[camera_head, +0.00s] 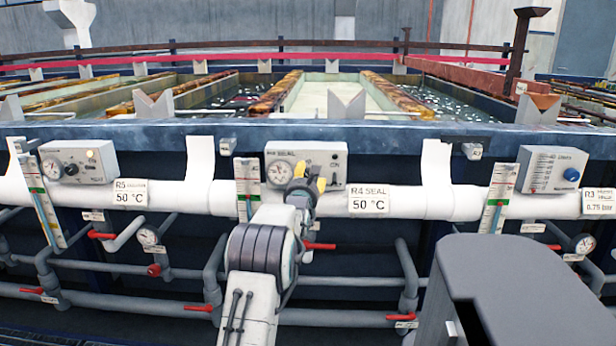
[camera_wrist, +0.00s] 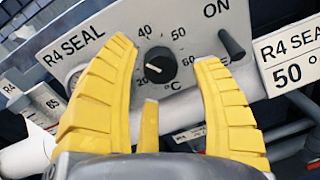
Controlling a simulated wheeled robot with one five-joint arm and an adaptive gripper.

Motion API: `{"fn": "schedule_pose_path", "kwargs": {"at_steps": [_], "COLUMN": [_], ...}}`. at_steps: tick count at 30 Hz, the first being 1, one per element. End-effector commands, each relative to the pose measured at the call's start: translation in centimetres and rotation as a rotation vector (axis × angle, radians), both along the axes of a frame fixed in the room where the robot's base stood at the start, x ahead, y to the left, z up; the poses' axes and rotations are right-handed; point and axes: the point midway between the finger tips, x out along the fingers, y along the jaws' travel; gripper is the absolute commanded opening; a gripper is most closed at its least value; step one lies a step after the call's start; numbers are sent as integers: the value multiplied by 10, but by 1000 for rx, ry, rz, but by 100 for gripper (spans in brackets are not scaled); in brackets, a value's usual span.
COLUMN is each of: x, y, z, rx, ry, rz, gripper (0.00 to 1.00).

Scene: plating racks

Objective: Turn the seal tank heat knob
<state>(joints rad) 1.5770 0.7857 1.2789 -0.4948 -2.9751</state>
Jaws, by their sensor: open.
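The R4 SEAL control box (camera_head: 323,156) is a grey panel at the middle of the tank front. My gripper (camera_wrist: 170,70) has yellow ribbed fingers, open, one on each side of the knob in the picture. I cannot tell how far they are from the panel. In the head view my gripper (camera_head: 307,184) is in front of the box and hides its middle, including the knob.
A black ON lever (camera_wrist: 231,44) is right of the knob. An R4 SEAL 50 °C sign (camera_head: 368,199) hangs below the box on the white pipe (camera_head: 408,201). A thermometer strip (camera_head: 248,188) stands left of my gripper. Grey pipes with red-handled valves (camera_head: 320,246) run below.

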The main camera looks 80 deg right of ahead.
Motion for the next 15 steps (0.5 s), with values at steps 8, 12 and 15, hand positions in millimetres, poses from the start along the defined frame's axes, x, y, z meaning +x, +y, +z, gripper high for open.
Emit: {"fn": "schedule_pose_path", "kwargs": {"at_steps": [8,12,15], "x": [0,0,0], "y": [-18,-23,-24], "z": [0,0,0], "rx": [0,0,1], "ry": [-1,-1,-1], "rz": [0,0,0], "gripper": [60,60,60]}}
